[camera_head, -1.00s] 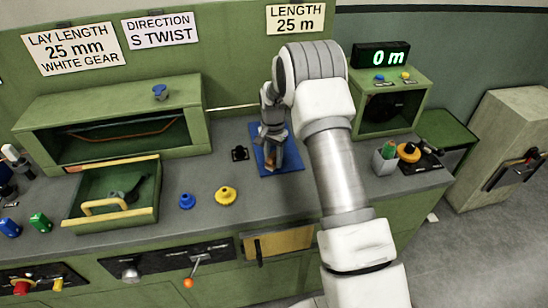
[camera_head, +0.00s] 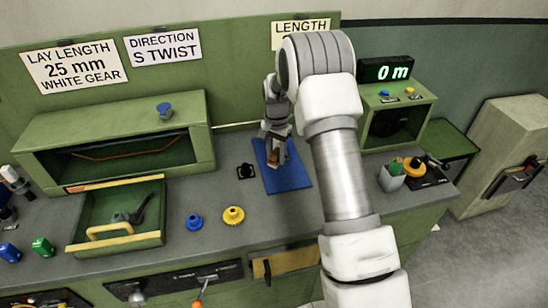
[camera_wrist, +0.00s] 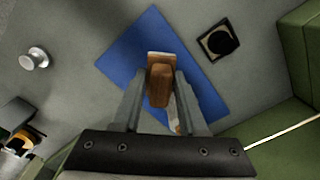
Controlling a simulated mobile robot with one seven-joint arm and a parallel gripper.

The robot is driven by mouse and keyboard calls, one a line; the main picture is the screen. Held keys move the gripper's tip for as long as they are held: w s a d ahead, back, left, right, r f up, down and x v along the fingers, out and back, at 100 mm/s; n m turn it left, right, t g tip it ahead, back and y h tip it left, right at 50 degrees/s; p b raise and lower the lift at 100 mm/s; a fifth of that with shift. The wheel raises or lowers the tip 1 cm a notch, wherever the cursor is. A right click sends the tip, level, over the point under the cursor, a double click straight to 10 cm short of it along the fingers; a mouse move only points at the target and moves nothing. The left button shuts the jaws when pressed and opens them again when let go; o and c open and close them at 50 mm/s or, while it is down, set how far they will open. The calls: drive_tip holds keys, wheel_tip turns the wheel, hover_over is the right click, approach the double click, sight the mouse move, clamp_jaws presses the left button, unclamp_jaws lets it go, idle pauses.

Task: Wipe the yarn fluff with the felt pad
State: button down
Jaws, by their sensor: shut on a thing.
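My gripper (camera_head: 275,158) is shut on the felt pad, over the far part of the blue mat (camera_head: 290,181). In the wrist view the felt pad (camera_wrist: 159,86) shows as a brown wooden grip between the two fingers, with a pale and brown strip at its far end. The pad is low over the blue mat (camera_wrist: 130,55); whether it touches the mat I cannot tell. A whitish and brown patch (camera_wrist: 176,115) shows beside the grip, partly hidden by a finger; I cannot tell whether it is yarn fluff or part of the pad.
A small black square holder (camera_head: 245,171) lies just left of the mat. A yellow knob (camera_head: 233,215) and a blue knob (camera_head: 194,221) stand on the bench, near an open green drawer (camera_head: 150,238). A grey cup (camera_head: 391,178) stands to the right.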

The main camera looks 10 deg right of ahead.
drive_tip(key=shift+r+p, duration=0.35)
drive_tip(key=shift+r, duration=0.6)
